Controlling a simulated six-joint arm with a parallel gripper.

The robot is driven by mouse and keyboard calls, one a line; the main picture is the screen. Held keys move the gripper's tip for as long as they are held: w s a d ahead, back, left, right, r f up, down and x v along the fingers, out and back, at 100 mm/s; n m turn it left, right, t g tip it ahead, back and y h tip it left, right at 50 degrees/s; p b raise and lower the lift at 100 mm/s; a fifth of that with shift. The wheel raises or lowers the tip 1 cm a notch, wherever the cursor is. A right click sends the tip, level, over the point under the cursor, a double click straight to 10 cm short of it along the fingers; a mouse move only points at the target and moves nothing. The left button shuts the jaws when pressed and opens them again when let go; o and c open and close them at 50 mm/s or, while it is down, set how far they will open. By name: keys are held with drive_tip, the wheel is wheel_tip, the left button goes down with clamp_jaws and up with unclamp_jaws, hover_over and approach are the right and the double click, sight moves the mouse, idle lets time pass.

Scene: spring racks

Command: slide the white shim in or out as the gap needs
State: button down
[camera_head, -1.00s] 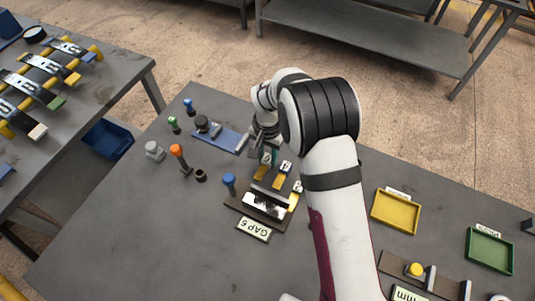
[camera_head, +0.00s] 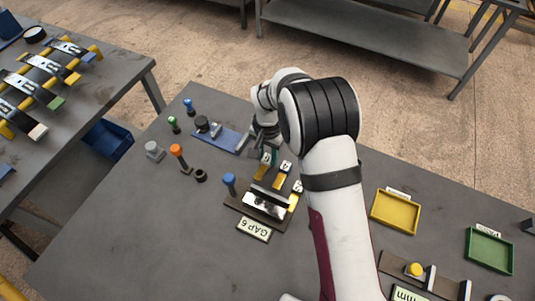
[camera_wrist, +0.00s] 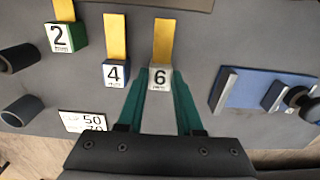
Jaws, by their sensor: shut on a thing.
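The white shim (camera_wrist: 160,78) has a white head marked 6 and a yellow strip. My gripper (camera_wrist: 160,86) is shut on its head, with a teal finger on either side. In the head view, the white head (camera_head: 266,158) shows small below my wrist. The strip points at the gap fixture (camera_head: 243,207), a dark base with a bright metal block. In the wrist view, the strip's far end appears just short of the fixture edge. The fixture's label (camera_head: 254,229) reads GAP and seems to say 6. The gap itself is hard to make out.
The blue-headed shim 4 (camera_wrist: 116,74) and green-headed shim 2 (camera_wrist: 62,38) lie beside the white one. Shim 2 sits farther forward. A blue plate with a clamp (camera_wrist: 262,92) lies right. A blue-topped peg (camera_head: 229,182) stands by the fixture. Yellow (camera_head: 373,214) and green trays (camera_head: 468,251) lie right.

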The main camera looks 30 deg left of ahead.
idle(0.3)
drive_tip(key=shift+s, duration=2.3)
drive_tip(key=c, duration=0.6)
unclamp_jaws()
drive_tip(key=shift+o, duration=0.2)
wheel_tip(320, 180, up, 16)
drive_tip(key=shift+f, duration=0.1)
